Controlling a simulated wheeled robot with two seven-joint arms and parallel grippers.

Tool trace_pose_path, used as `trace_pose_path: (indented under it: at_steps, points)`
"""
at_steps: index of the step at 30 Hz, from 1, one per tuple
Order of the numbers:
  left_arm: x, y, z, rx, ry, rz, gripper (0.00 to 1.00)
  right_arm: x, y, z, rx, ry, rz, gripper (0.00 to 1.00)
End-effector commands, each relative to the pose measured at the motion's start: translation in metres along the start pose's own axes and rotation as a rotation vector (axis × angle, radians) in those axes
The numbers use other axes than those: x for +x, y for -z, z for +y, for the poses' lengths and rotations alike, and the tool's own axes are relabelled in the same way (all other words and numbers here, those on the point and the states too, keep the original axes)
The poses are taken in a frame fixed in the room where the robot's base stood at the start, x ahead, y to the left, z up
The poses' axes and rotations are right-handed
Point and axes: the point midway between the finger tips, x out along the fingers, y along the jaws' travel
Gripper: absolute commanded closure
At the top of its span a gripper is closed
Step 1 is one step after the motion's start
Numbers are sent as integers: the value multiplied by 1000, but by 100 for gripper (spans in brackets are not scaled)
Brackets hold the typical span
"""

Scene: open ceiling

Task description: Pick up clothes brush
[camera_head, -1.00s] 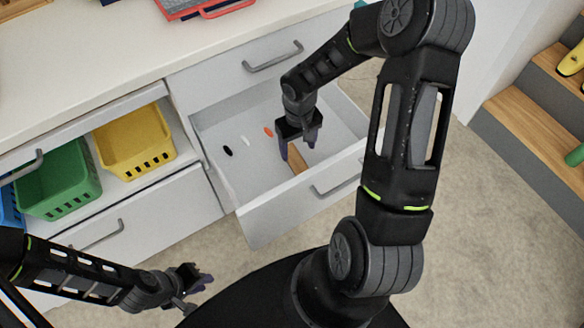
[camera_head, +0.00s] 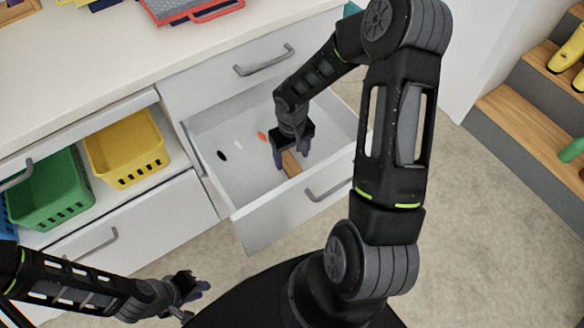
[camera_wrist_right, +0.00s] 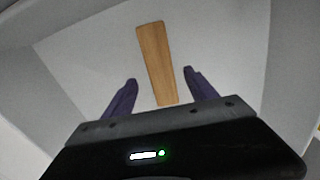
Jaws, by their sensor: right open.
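A wooden piece, which looks like the clothes brush (camera_head: 291,165), lies in the open drawer (camera_head: 262,226). In the right wrist view the brush (camera_wrist_right: 155,62) is a long tan wooden shape, and no bristles show. My right gripper (camera_head: 292,160) is inside the drawer over the brush, fingers pointing down. In the wrist view its open fingers (camera_wrist_right: 160,90) stand on either side of the brush's near end, apart from it. In the head view the gripper hides part of the brush. My left gripper (camera_head: 197,290) is low at the lower left, away from the drawer; its jaw opening is unclear.
The drawer also holds small black (camera_head: 221,155), white (camera_head: 238,145) and orange (camera_head: 262,136) items. Its walls surround my right gripper. Yellow (camera_head: 127,150) and green (camera_head: 50,190) baskets sit on the shelf to the left. Wooden steps (camera_head: 525,130) stand at the right.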

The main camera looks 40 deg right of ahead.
Motion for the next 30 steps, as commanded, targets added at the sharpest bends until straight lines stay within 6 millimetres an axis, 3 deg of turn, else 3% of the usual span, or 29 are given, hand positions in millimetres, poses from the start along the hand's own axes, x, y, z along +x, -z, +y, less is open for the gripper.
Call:
trace_pose_path:
  at_steps: [12, 30]
  points:
    - [8, 0, -3, 0, 0, 0, 80, 50, -3, -1, 0, 1, -1, 34]
    - [8, 0, -3, 0, 0, 0, 80, 50, -3, -1, 0, 0, -1, 34]
